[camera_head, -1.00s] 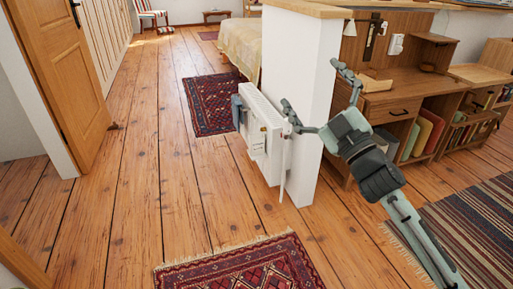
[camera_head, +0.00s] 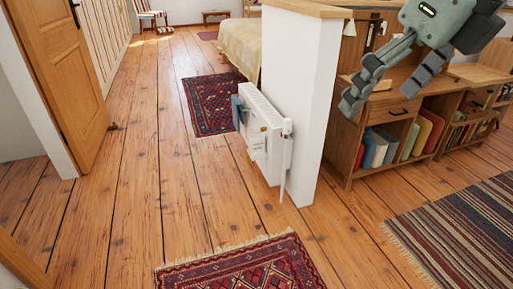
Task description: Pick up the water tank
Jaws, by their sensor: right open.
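A white slatted radiator (camera_head: 262,138) stands against the end of the white partition wall. A small blue-grey thing (camera_head: 237,112) sits at its left end; I cannot tell whether it is the water tank. No other thing shows clearly as a water tank. My right gripper (camera_head: 380,97) is at the upper right, open, with nothing seen between its fingers. It hangs in front of the wooden desk, to the right of the partition and apart from the radiator. My left gripper is out of view.
The partition wall (camera_head: 299,95) stands between the radiator and the wooden desk (camera_head: 395,105). Books (camera_head: 375,149) fill the desk's lower shelf. A red rug (camera_head: 240,268) lies in front, a striped rug (camera_head: 465,225) at right. The plank floor left of the radiator is clear.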

